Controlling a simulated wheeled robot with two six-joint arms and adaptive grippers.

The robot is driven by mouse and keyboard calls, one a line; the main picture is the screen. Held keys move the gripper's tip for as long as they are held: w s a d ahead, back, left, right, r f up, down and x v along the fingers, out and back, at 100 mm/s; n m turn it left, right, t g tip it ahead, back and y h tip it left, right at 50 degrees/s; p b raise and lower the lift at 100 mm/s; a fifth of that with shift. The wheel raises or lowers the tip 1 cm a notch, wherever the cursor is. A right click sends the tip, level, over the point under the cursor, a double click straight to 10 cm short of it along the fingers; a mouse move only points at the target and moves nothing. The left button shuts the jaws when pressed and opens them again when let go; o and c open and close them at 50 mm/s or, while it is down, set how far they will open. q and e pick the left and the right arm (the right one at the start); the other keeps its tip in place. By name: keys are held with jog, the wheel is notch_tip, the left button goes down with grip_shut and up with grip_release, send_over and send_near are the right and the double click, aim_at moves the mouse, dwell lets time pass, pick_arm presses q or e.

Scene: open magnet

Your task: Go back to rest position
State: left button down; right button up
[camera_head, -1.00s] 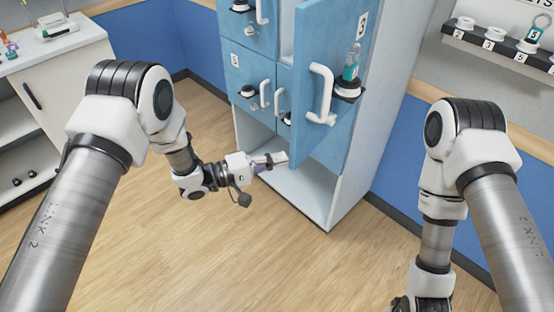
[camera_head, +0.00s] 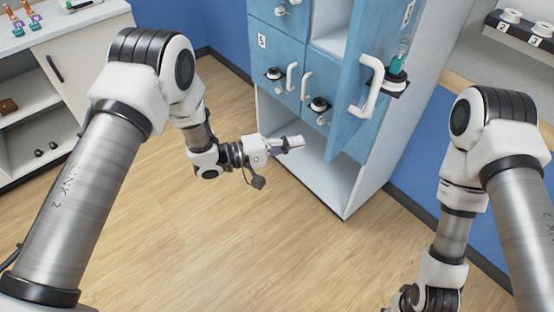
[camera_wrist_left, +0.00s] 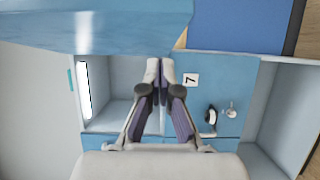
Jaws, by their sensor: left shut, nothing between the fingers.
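My left gripper (camera_head: 292,145) is shut and empty. It hangs in front of the lower part of the blue locker cabinet (camera_head: 281,82), apart from the open door as far as I can tell. In the left wrist view its fingers (camera_wrist_left: 160,75) are together, with an open compartment (camera_wrist_left: 115,85) and a door labelled 7 (camera_wrist_left: 191,80) behind them. The blue door (camera_head: 358,115) stands open, with a white handle (camera_head: 371,88) and a teal-tagged key (camera_head: 398,62) in its lock. My right arm (camera_head: 452,225) shows at the right; its gripper fingers are out of the frame.
A white shelf unit (camera_head: 84,66) stands at the left with small bottles (camera_head: 17,25) on top. A dark rack with white round pieces (camera_head: 512,16) is on the right wall. The wooden floor (camera_head: 190,255) between the arms is clear.

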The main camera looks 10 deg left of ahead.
pick_arm(q)
jog(key=s+b, duration=0.2)
jog(key=s, duration=0.7)
jog(key=s+a+f+n+y, duration=0.1)
jog(key=s+a+f+y, duration=0.35)
jog(key=f, duration=0.25)
jog(key=s+a+f+n+y, duration=0.1)
jog(key=s+a+f+y, duration=0.2)
jog(key=a+f, duration=0.3)
jog(key=s+a+f+n+y, duration=0.1)
jog(key=s+a+f+y, duration=0.25)
jog(key=f, duration=0.55)
jog(key=s+a+f+m+g+y, duration=0.3)
jog(key=s+a+m+g+y, duration=0.2)
jog(key=s, duration=0.8)
jog(key=a+m+g, duration=0.2)
jog(key=a, duration=0.1)
jog(key=shift+b, duration=0.4)
pick_arm(e)
jog(key=f, duration=0.3)
jog(key=shift+s+d+f, duration=0.2)
jog(key=shift+f, duration=0.05)
